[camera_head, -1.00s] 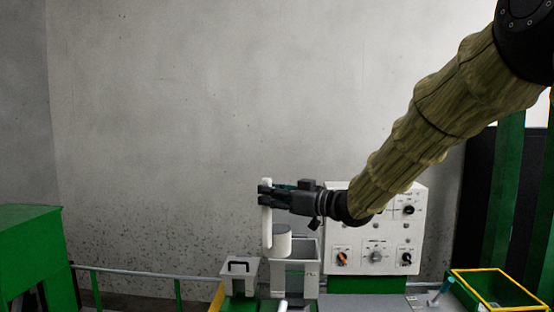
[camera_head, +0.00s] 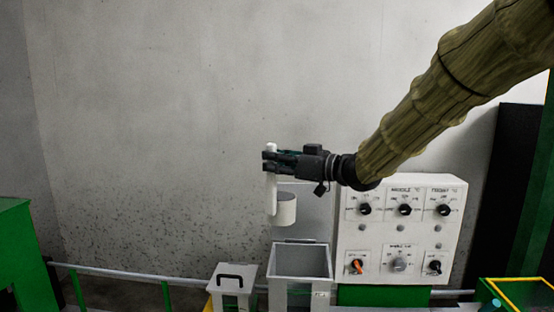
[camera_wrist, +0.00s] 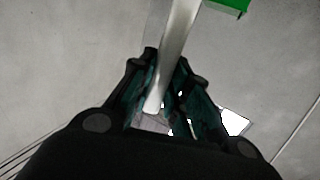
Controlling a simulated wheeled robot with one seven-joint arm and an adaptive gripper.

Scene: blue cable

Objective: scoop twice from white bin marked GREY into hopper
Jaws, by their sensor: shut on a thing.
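My gripper (camera_head: 270,160) is shut on the upright handle of a white scoop (camera_head: 285,210). The scoop's round cup hangs below the jaws, above an open pale bin (camera_head: 300,262) and apart from its rim. The cup's inside is hidden, so I cannot tell whether it holds anything. In the wrist view the scoop's handle (camera_wrist: 178,45) runs between the two fingers. The bin has a label low on its front that is too small to read. I cannot make out which thing is the hopper.
A lidded pale box (camera_head: 233,278) with a black handle stands left of the open bin. A white control panel (camera_head: 402,230) with several knobs stands close on the right. A yellow-edged green container (camera_head: 520,285) is at the lower right. A rail (camera_head: 130,273) runs along the left.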

